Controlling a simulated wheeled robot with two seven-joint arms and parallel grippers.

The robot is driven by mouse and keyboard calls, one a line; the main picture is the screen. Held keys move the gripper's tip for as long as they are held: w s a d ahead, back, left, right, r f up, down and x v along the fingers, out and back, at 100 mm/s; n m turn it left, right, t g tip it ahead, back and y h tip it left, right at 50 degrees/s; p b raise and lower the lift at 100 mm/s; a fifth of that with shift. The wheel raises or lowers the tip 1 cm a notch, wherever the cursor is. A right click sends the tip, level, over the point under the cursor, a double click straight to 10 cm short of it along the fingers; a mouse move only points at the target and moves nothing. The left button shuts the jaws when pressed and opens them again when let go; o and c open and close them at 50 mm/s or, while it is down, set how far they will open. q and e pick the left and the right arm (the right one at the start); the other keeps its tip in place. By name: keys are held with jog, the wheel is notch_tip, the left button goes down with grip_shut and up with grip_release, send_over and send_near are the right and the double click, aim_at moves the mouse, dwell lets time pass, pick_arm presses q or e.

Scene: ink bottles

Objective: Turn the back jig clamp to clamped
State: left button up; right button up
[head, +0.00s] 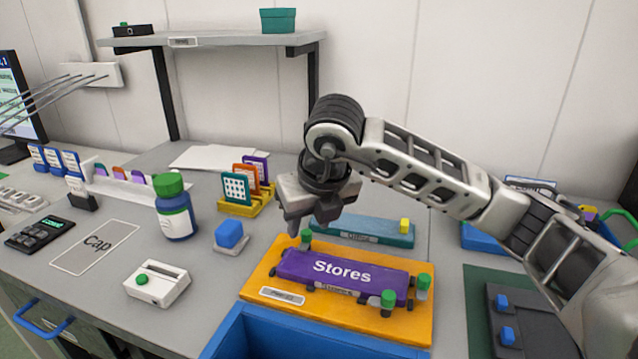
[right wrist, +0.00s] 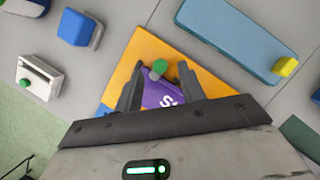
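The orange jig plate (head: 262,280) carries a purple block (head: 372,278) labelled "Stores". Green-topped clamps stand at its edges: one at the back left (head: 306,236), one at the front right (head: 388,298) and one at the right end (head: 424,281). My right gripper (head: 308,222) hangs just above the back-left clamp, pointing down. In the right wrist view its fingers are apart, with the green clamp top (right wrist: 159,66) between and slightly beyond them; contact cannot be told. My left gripper is not in view.
A teal tray (head: 362,232) with a yellow knob (head: 404,225) lies behind the jig. A blue bin (head: 275,338) is in front. A blue block (head: 229,234), white switch box (head: 157,285) and bottle (head: 175,212) stand to the left.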

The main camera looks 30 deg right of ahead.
jog(key=p+v, duration=0.1)
jog(key=v, duration=1.3)
jog(key=shift+p, duration=0.4)
